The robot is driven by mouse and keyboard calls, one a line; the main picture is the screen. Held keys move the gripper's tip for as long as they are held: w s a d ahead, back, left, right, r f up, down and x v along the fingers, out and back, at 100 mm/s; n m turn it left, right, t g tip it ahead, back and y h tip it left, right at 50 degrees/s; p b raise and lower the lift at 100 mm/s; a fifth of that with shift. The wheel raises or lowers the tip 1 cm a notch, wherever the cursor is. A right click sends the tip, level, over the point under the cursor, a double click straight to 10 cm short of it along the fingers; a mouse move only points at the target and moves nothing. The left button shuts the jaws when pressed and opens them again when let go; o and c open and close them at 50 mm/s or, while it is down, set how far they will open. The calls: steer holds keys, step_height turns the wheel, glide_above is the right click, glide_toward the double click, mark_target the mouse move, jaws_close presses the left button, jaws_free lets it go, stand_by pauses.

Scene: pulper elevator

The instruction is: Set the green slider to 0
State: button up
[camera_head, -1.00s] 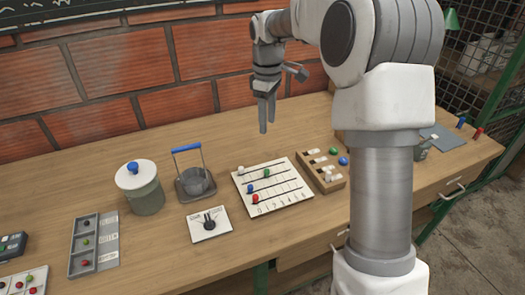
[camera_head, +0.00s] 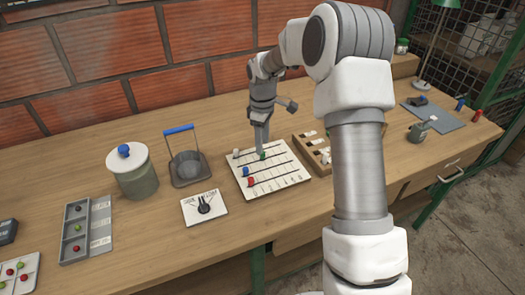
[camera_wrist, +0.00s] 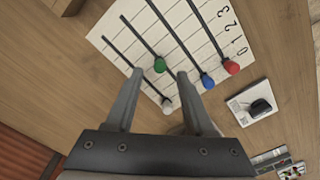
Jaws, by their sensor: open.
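The white slider board (camera_head: 290,178) lies flat on the bench with parallel dark tracks and numbers along one edge, 0 at the left end in the head view. The green slider knob (camera_wrist: 160,65) stands part-way along its track, away from the 0 end; it also shows in the head view (camera_head: 262,155). My gripper (camera_wrist: 160,73) points down over the board. It is open, its two fingers appearing on either side of the green knob in the wrist view; contact cannot be told. The tips (camera_head: 260,150) are close above the board in the head view.
White (camera_wrist: 167,106), blue (camera_wrist: 207,81) and red (camera_wrist: 231,67) knobs sit near the 0 ends of their tracks. A dial plate (camera_head: 205,208), a blue-handled container (camera_head: 187,168) and a lidded pot (camera_head: 133,172) stand left. A wooden block board (camera_head: 312,147) is right.

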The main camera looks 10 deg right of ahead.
mark_target(263, 156)
steer(key=shift+f, duration=1.65)
jaws_close()
steer(key=shift+a, duration=0.1)
